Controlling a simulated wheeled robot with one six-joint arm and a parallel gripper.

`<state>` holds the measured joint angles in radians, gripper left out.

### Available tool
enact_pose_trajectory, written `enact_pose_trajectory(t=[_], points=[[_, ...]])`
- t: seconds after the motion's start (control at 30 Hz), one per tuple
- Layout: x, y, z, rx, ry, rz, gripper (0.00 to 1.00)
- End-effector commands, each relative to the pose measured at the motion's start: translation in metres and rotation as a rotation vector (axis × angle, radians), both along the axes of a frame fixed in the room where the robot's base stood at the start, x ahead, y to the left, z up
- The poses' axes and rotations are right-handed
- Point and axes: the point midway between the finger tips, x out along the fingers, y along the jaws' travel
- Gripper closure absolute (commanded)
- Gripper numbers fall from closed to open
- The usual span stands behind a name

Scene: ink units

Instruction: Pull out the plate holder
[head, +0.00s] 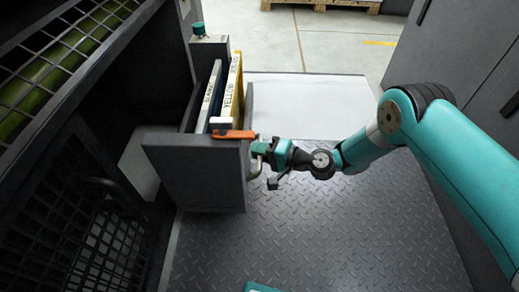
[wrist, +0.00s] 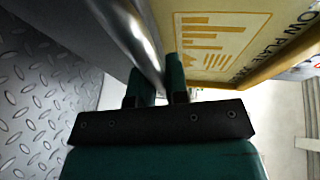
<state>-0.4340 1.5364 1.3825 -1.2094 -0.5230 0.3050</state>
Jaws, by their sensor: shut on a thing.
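The plate holder (head: 195,178) is a dark grey drawer-like box standing out from the machine on the left in the head view. A yellow plate (head: 237,75) labelled "YELLOW" and other upright plates stand in it. A metal bar handle (head: 255,168) is on its right side. My gripper (head: 259,148) is at this handle, and its fingers are shut on the bar. In the wrist view the shiny bar (wrist: 143,40) runs down to the fingers (wrist: 160,80), with the yellow plate (wrist: 225,45) close beside them. The exact contact is partly hidden.
An orange piece (head: 234,134) lies on the holder's top edge. A dark mesh guard (head: 100,225) is at the left. Diamond-plate floor (head: 330,230) is open in front, and a grey cabinet (head: 470,50) stands at the right. A wooden pallet (head: 325,4) is far back.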

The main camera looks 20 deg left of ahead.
Motion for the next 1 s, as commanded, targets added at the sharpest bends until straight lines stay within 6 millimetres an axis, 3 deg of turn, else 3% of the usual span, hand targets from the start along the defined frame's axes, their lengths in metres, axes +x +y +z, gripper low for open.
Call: enact_pose_trajectory(t=[0.17,0.2,0.3,0.77,1.0], points=[[0.002,-0.001,0.000,0.000,-0.003,-0.005,1.00],[0.002,-0.001,0.000,0.000,-0.003,-0.005,0.78],[0.001,-0.001,0.000,0.000,-0.002,-0.005,0.60],[0.000,-0.004,0.001,-0.001,0.002,-0.002,0.60],[-0.006,-0.043,0.013,-0.002,0.006,-0.007,0.60]])
